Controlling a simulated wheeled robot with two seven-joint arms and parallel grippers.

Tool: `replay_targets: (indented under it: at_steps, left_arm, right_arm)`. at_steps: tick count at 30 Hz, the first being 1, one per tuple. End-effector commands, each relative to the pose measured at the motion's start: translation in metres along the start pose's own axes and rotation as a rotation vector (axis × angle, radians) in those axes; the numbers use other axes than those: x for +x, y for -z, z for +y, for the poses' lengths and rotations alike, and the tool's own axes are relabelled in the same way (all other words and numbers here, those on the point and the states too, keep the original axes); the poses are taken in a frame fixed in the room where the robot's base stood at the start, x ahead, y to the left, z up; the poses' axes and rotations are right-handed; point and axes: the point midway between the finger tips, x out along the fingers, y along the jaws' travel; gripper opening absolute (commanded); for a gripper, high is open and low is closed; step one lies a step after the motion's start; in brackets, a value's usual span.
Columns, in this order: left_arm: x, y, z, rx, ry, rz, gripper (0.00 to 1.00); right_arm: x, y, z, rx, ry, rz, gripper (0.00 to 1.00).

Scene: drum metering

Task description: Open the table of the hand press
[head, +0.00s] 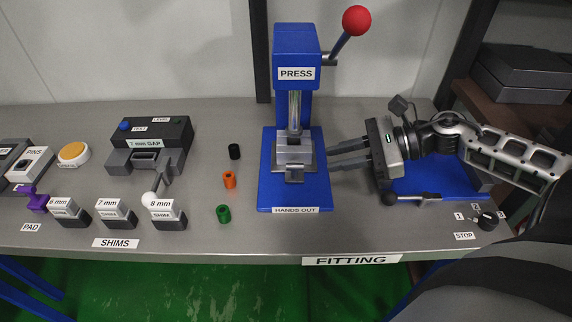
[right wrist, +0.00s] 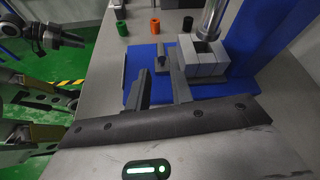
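The blue hand press (head: 297,55) stands upright at the middle of the bench, with a red-knobbed lever (head: 356,20). Its grey table (head: 294,155) sits on the blue base under the ram, with a small grip piece at its front (head: 294,175). The table and ram also show in the right wrist view (right wrist: 205,62). My right gripper (head: 331,157) is just right of the table, fingers pointing left, parted and empty. In the right wrist view the fingers (right wrist: 158,78) are apart, near the grip piece. An arm at upper left there (right wrist: 55,38) seems to be my left one; its fingers are unclear.
Black (head: 234,152), orange (head: 229,180) and green (head: 223,214) sleeves stand left of the press. The gap gauge (head: 150,140) and shims (head: 160,213) are farther left. A blue tray (head: 425,188) and a selector knob (head: 488,220) are at the right.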

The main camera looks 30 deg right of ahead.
Motion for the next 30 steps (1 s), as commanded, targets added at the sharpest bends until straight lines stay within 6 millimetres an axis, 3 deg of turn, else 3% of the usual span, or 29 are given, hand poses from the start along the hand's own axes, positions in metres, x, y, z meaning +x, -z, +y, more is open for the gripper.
replay_targets:
  at_steps: [6,18,30]
  left_arm:
    - [0.003,-0.003,0.001,-0.002,-0.003,0.003,0.36]
    - [0.001,0.013,0.0,0.004,-0.003,0.027,0.36]
    - [0.003,0.005,-0.001,0.006,0.0,0.011,0.36]
  right_arm:
    - [0.039,-0.001,-0.001,-0.004,0.002,-0.004,0.23]
    - [0.093,-0.002,-0.002,0.0,0.005,-0.003,0.23]
    - [0.11,0.0,0.0,0.001,0.001,0.001,0.23]
